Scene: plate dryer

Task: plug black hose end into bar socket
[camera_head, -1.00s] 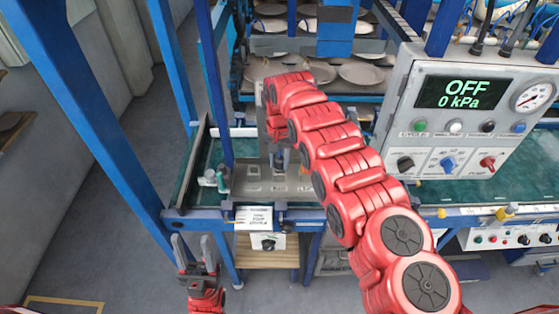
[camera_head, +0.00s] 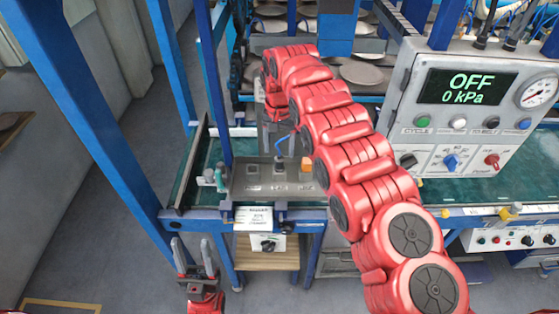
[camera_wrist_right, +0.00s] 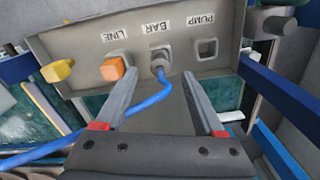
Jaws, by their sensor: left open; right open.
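The grey socket panel (camera_wrist_right: 220,25) carries LINE, BAR and PUMP labels; in the head view it (camera_head: 250,187) lies on the bench. The dark hose end (camera_wrist_right: 159,63) with its blue hose (camera_wrist_right: 150,103) sits at the BAR socket and looks inserted; exact depth cannot be told. The blue hose also shows in the head view (camera_head: 281,145). The PUMP socket (camera_wrist_right: 207,48) is empty. My right gripper (camera_wrist_right: 159,78) is open, its fingers on either side of the hose end, apart from it. My left gripper (camera_head: 192,246) is open and empty, low in front of the bench.
An orange block (camera_wrist_right: 113,69) is at the LINE socket, and a yellow one (camera_wrist_right: 57,71) is at the panel's side. A teal fitting (camera_head: 220,177) stands left of the panel. The control box (camera_head: 470,115) at right reads OFF, 0 kPa. Blue posts (camera_head: 110,120) border the left.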

